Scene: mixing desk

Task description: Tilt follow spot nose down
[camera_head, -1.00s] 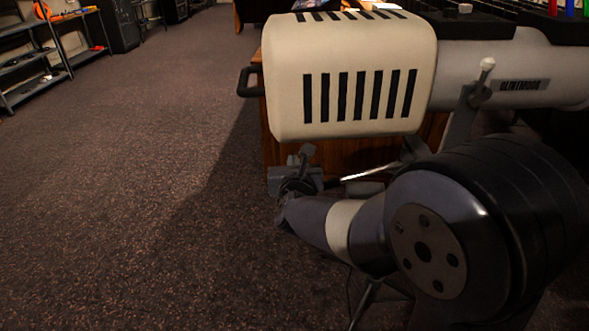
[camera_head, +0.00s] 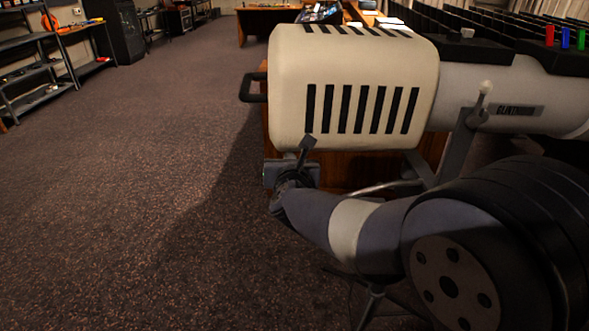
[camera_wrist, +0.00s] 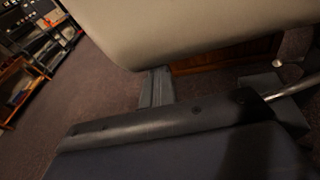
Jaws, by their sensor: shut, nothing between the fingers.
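The follow spot has a cream lamp housing (camera_head: 355,85) with black vent slots. A grey barrel (camera_head: 500,95) runs from it to the right, and a dark rear handle (camera_head: 250,88) sticks out at its left end. The spot looks about level. My gripper (camera_head: 307,143) is shut and empty, pointing up at the lower left edge of the housing. In the wrist view, the housing's pale underside (camera_wrist: 190,28) fills the top, and my gripper (camera_wrist: 157,74) rises to its edge. I cannot tell whether they touch.
A grey yoke arm (camera_head: 459,145) and a stand are beneath the spot, beside my arm. A wooden desk front (camera_head: 345,170) is behind it. Red, blue and green levers (camera_head: 566,38) top the barrel. Shelves (camera_head: 35,70) stand far left. The carpet (camera_head: 140,180) is clear.

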